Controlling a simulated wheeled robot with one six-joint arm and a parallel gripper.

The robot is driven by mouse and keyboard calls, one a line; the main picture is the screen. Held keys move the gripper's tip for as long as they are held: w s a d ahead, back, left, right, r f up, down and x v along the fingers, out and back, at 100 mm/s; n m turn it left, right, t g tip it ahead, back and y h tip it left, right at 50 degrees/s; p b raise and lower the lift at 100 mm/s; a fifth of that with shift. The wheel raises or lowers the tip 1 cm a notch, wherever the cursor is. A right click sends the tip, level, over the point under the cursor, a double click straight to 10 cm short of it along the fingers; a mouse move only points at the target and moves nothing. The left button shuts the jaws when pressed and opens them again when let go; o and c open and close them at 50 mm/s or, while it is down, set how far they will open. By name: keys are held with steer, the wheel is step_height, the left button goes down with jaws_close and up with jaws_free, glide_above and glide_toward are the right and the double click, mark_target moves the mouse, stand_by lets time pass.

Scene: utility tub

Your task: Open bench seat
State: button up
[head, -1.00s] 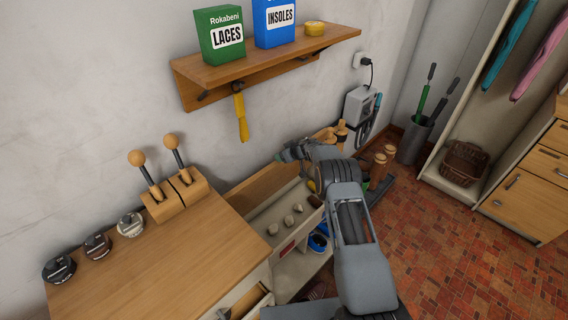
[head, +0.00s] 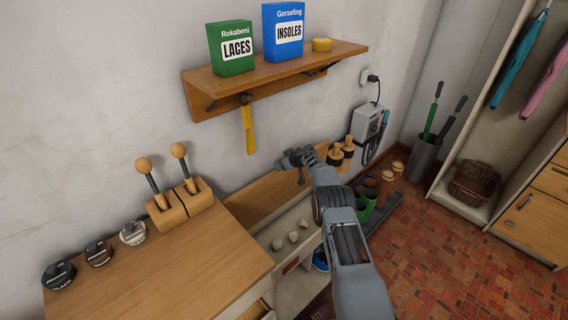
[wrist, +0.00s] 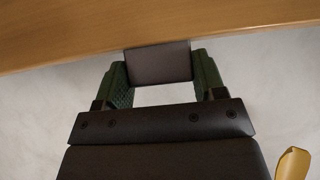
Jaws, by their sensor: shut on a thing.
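The bench seat (head: 262,198) is a wooden lid raised steeply near the wall, above an open pale compartment (head: 266,243) with several small light objects inside. In the wrist view the wooden edge of the seat (wrist: 60,32) crosses the top. A dark tab (wrist: 158,60) sticks out from this edge between my fingers. My gripper (head: 294,160) is at the top edge of the seat, and its green-padded fingers (wrist: 158,78) are shut on the tab. My forearm hides the right part of the seat and compartment.
A shelf (head: 285,75) with boxes hangs above, with a yellow object (head: 249,130) hanging under it. A wooden cabinet (head: 160,265) with two knobbed levers stands left. Wooden-topped items (head: 345,147) and green boots (head: 367,205) stand right of my gripper. The tiled floor (head: 460,240) is free.

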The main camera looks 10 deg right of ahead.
steer(key=o, duration=1.1)
steer(key=shift+a, duration=0.15)
steer(key=shift+o, duration=0.9)
steer(key=shift+d+r, duration=0.1)
steer(key=shift+d, duration=0.1)
steer(key=p+v, duration=0.1)
steer(key=v, duration=1.2)
steer(key=shift+s+r, duration=0.15)
steer(key=shift+s, duration=0.15)
